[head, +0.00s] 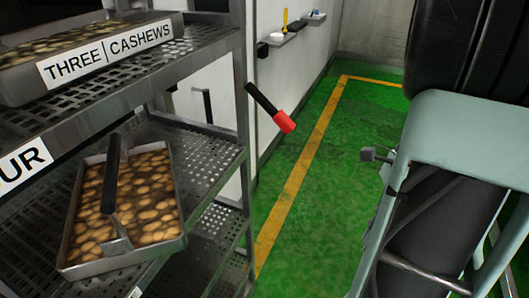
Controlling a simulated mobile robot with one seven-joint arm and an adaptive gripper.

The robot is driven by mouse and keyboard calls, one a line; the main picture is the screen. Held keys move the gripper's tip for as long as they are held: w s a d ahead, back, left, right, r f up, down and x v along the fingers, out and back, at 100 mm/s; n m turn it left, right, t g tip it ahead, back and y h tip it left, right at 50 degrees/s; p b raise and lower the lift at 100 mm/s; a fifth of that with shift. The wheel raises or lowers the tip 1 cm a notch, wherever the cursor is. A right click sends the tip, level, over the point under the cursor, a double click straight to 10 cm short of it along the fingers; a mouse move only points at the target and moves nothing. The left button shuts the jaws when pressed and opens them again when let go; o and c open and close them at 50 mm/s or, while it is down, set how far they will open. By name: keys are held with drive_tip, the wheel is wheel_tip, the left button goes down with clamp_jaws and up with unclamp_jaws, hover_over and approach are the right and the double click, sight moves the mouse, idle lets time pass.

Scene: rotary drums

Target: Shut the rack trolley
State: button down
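The rack trolley (213,150) is a grey metal rack with perforated shelves, filling the left of the head view. A black bar with a red end (284,121) angles down to the right beside its front post; I cannot tell whether it is fixed to the post. A tray of brown nuts (145,195) sits tilted in the picture on the middle shelf. A scoop with a black handle (112,172) lies in it. Another tray (30,85) on the upper shelf bears the label "THREE | CASHEWS" (106,52). The trolley's left part is cut off. My gripper is not in view.
A pale green frame (450,125) with large black rounded parts (468,45) stands close at the right. Green floor (345,165) with a yellow line (303,165) lies clear between it and the trolley. A small wall shelf (286,36) is behind.

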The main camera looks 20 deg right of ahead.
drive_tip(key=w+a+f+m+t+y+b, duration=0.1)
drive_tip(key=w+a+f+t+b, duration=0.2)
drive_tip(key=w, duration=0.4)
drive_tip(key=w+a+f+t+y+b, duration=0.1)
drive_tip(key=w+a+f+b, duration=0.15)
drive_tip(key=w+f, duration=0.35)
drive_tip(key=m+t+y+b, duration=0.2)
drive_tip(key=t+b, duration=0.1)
drive_tip(key=b, duration=0.2)
approach(251, 201)
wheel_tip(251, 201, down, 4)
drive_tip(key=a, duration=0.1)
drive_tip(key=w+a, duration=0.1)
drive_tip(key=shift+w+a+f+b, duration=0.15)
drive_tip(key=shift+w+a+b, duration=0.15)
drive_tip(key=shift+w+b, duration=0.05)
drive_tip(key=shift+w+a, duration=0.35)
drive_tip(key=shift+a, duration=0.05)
